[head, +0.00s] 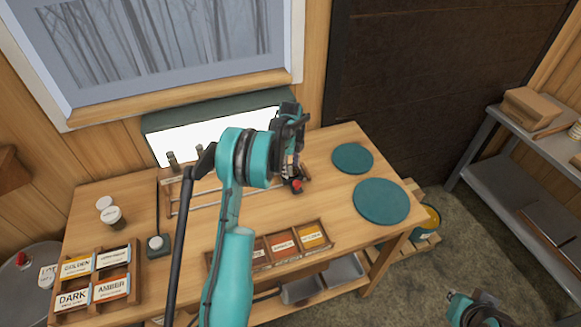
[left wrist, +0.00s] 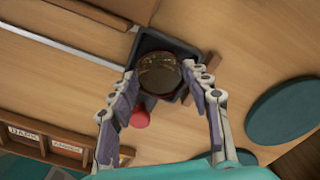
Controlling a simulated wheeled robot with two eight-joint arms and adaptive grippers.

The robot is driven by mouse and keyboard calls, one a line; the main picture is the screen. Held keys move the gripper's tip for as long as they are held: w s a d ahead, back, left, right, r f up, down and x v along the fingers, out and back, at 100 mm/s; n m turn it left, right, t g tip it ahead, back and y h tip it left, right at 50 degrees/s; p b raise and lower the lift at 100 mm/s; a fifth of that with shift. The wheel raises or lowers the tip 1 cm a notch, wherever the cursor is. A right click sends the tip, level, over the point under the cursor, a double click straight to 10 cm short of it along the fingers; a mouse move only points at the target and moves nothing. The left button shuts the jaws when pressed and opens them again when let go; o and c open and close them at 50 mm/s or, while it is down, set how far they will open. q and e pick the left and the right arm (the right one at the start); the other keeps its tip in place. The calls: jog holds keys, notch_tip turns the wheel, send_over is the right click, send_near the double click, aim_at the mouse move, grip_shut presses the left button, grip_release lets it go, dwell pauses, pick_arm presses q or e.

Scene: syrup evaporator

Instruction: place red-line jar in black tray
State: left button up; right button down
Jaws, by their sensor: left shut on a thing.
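My left gripper (head: 293,160) hangs over the back middle of the wooden table. In the left wrist view its two fingers (left wrist: 163,95) are shut on a round, dark amber jar (left wrist: 160,75). A red knob-like thing (left wrist: 140,118) sits beside the jar and also shows below the gripper (head: 296,185). My right gripper (head: 475,310) is at the lower right, away from the table.
Two teal discs (head: 381,201) lie on the table's right side. A labelled wooden rack (head: 284,243) stands at the front, and a labelled box (head: 95,281) at the left. Small white-lidded jars (head: 110,214) stand at the left. A grey shelf (head: 520,150) is at the right.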

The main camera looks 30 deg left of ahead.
pick_arm(q)
jog(key=o, duration=1.4)
jog(key=shift+f, duration=0.15)
jog(key=shift+c, duration=0.2)
